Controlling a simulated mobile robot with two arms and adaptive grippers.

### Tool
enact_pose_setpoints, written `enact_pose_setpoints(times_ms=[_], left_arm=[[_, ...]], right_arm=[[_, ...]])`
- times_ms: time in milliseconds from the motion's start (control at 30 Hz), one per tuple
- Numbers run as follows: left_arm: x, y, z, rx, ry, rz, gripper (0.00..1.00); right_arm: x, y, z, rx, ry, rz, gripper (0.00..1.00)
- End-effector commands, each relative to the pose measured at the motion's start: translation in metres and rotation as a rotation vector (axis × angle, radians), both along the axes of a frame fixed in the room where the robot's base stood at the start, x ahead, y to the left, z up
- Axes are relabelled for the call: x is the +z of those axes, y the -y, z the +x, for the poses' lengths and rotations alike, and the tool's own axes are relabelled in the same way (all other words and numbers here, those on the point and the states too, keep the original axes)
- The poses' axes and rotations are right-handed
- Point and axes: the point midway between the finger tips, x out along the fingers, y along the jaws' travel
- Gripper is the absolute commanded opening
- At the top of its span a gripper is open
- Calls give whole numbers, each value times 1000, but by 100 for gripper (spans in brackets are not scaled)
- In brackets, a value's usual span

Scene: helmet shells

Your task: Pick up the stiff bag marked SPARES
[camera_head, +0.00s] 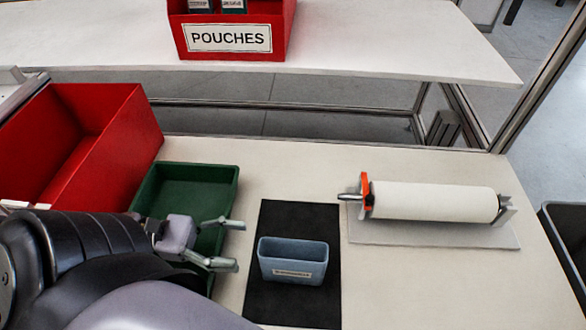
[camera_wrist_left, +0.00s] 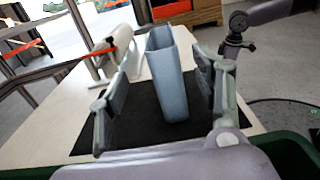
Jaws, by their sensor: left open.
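A stiff blue-grey bag (camera_head: 293,262) with an open top stands upright on a black mat (camera_head: 270,220) in the head view. It has a small pale label on its front, too small to read. My left gripper (camera_head: 238,245) is open and empty, just left of the bag, its fingers pointing right towards it. In the left wrist view the bag (camera_wrist_left: 168,78) stands ahead between the two spread fingers, apart from them. What looks like my right gripper (camera_wrist_left: 232,45) shows at the upper right of that view, too small to read its jaws.
A green tray (camera_head: 222,172) lies behind and under my left gripper. A red bin (camera_head: 120,140) stands at the left. A white roll (camera_head: 435,200) on a holder lies right of the mat. A red POUCHES box (camera_head: 232,55) stands on the back shelf. The front right tabletop is clear.

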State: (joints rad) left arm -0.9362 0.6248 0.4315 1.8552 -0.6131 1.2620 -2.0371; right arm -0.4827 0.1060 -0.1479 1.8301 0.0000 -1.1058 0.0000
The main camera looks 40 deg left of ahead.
Motion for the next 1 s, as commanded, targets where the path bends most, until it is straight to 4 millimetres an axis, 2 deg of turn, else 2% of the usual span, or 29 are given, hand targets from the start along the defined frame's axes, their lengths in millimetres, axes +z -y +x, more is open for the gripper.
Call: enact_pose_setpoints(times_ms=[100,300,667,833,1000], left_arm=[[1,24,13,-4,2,0,60],[0,57,33,-3,3,-1,60],[-3,86,47,-3,2,0,60],[-6,108,59,-2,2,-1,60],[-6,118,64,0,0,1,60]], right_arm=[[2,0,1,0,2,0,82],[6,0,2,0,5,1,82],[9,-1,3,-1,4,1,82],[22,-2,6,-2,15,3,82],[27,-2,9,-3,24,4,82]])
